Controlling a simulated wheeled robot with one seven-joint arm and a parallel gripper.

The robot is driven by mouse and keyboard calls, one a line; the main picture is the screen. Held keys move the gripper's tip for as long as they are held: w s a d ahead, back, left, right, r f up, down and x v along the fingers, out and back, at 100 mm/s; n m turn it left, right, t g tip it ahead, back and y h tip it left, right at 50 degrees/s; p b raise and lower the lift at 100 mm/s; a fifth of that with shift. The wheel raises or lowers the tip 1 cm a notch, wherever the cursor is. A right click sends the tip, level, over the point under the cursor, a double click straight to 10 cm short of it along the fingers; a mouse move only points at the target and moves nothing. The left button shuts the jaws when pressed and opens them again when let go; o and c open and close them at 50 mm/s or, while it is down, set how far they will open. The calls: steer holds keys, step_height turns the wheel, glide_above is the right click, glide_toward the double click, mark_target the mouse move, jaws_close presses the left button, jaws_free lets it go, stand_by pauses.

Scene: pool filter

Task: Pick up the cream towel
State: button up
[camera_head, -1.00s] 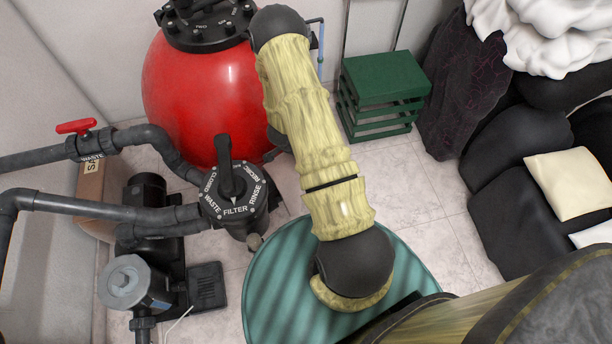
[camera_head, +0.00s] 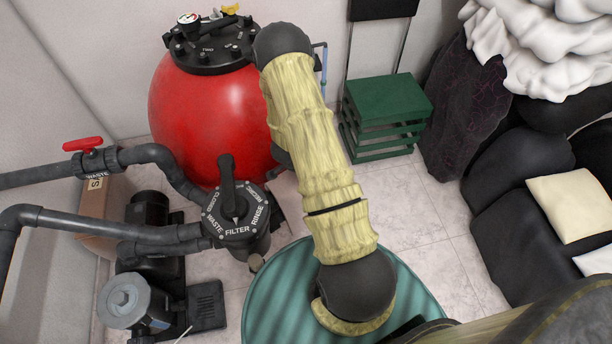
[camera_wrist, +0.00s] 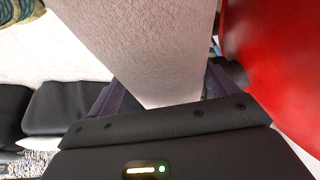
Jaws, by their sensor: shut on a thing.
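The cream towel (camera_wrist: 150,45) fills the upper middle of the wrist view as a pale, slightly pinkish slab with a rough weave. Its lower end narrows between the two dark fingers of my gripper (camera_wrist: 165,92), which is shut on it. In the head view my gripper is hidden behind my arm. A small pale pinkish patch (camera_head: 289,198) shows between the arm and the black valve there, and is probably part of the towel.
A red filter tank (camera_head: 205,115) stands close behind my arm, and close to the towel's right in the wrist view. A black multiport valve (camera_head: 236,212), grey pipes and a green-striped round top (camera_head: 275,300) are near.

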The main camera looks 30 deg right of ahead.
step_height(320, 180, up, 5)
steer(key=shift+r+p, duration=0.1)
steer(key=shift+p, duration=0.7)
steer(key=s+d+p, duration=0.2)
steer(key=s, duration=0.7)
steer(key=s+d+p, duration=0.2)
steer(key=s, duration=0.8)
